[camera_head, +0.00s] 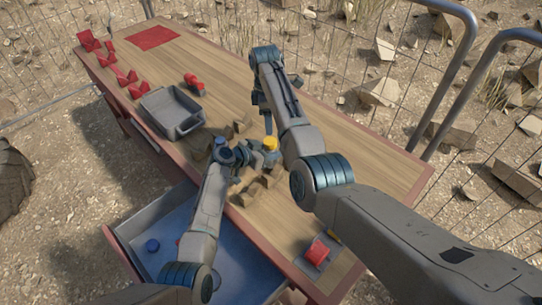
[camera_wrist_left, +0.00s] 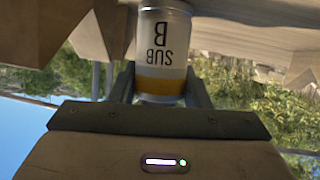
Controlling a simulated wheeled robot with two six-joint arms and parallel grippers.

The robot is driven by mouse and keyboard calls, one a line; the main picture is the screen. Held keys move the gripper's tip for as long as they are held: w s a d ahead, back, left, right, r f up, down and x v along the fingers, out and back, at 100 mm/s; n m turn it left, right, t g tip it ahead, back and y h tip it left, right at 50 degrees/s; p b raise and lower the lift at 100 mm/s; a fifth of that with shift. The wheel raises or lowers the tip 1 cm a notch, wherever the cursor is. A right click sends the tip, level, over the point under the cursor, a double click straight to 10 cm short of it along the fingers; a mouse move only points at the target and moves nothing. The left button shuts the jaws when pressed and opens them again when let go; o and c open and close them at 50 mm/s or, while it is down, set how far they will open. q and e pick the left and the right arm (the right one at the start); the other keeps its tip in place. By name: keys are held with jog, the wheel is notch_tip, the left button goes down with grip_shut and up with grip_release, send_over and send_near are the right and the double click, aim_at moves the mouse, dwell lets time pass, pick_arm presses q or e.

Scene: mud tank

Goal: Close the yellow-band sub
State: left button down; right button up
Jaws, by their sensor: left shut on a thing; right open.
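The yellow-band sub is a white can marked "SUB B" (camera_wrist_left: 163,45) in the left wrist view. Its yellow band (camera_wrist_left: 161,86) lies between the fingers of my left gripper (camera_head: 248,154), which is shut on it. In the head view a yellow top (camera_head: 270,143) shows at the middle of the table, just past that gripper; I cannot tell whether it is a cap or the band. My right gripper (camera_head: 267,119) is open and points down just above the yellow top. The can's lower part is mostly hidden in the head view.
Brown block-like supports (camera_head: 257,190) stand around the sub. A grey bin (camera_head: 172,112), a red part (camera_head: 194,84), red pieces (camera_head: 125,76) and a red mat (camera_head: 153,38) lie farther left. A red piece on a grey plate (camera_head: 318,252) sits near right.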

aim_at(270, 141)
jog(key=n, duration=0.3)
jog(key=shift+n, duration=0.3)
jog(key=n, duration=0.5)
jog(key=shift+s+d+f, duration=0.1)
jog(key=shift+s+f, duration=0.05)
jog(key=shift+f, duration=1.85)
jog(key=shift+s+d+f, duration=0.1)
jog(key=shift+s+f, duration=0.05)
jog(key=shift+f, duration=1.85)
jog(key=c, duration=1)
jog(key=m, duration=0.4)
jog(key=shift+m, duration=0.3)
jog(key=m, duration=0.5)
